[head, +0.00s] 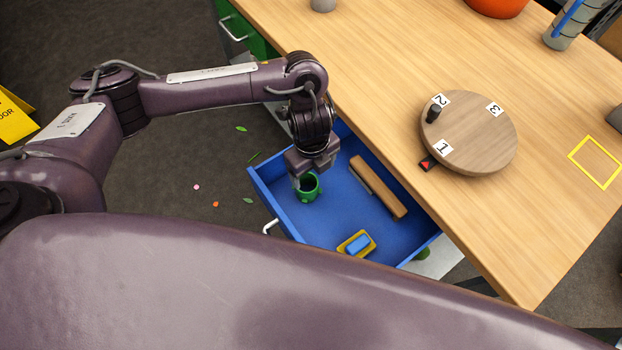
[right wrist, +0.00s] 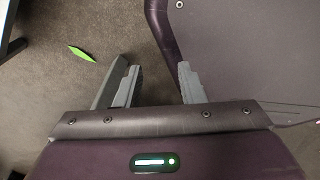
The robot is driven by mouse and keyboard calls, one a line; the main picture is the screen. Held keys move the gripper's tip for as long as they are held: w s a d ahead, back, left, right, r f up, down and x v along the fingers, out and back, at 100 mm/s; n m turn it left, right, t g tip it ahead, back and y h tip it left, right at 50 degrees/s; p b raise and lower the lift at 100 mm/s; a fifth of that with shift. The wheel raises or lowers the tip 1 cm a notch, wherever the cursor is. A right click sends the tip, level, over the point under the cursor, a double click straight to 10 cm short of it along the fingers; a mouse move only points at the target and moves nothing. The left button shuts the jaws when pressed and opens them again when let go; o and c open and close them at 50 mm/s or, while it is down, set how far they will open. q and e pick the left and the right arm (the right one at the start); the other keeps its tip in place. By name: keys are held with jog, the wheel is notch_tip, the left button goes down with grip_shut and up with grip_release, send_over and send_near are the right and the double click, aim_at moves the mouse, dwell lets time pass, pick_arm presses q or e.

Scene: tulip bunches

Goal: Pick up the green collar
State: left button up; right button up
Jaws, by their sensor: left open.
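The green collar (head: 311,193), a short ring-like piece, stands in the open blue drawer (head: 288,218), near its left wall. My left gripper (head: 307,176) is open and points down right at the collar, covering part of its far side. Whether the fingers touch the collar or sit around it, I cannot tell. My right gripper (right wrist: 160,80) shows in the right wrist view, with its fingers apart and nothing between them, above the dark floor.
The drawer also holds a wooden-backed brush-like piece (head: 378,187) and a blue block on a yellow piece (head: 356,244). The wooden table (head: 380,60) stands beside it, bearing a round numbered turntable (head: 480,135). Leaves and petals lie on the floor.

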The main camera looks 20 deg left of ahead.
aim_at(306, 184)
pick_arm(q)
jog(key=f+b, duration=0.1)
jog(key=a+f, duration=0.1)
jog(key=f, duration=0.1)
jog(key=shift+s+a+f+b, duration=0.15)
jog(key=shift+s+a+b, duration=0.05)
jog(key=shift+b, duration=0.15)
jog(key=f, duration=0.3)
jog(key=shift+s+f+b, duration=0.25)
jog(key=shift+s+b, duration=0.1)
jog(key=shift+b, duration=0.05)
jog(key=shift+w+f, duration=0.1)
jog(key=shift+f, duration=0.3)
jog(key=c, duration=1.1)
pick_arm(e)
jog(key=shift+w+a+f, duration=0.3)
jog(key=shift+w+f, duration=0.55)
jog(key=shift+w, duration=0.1)
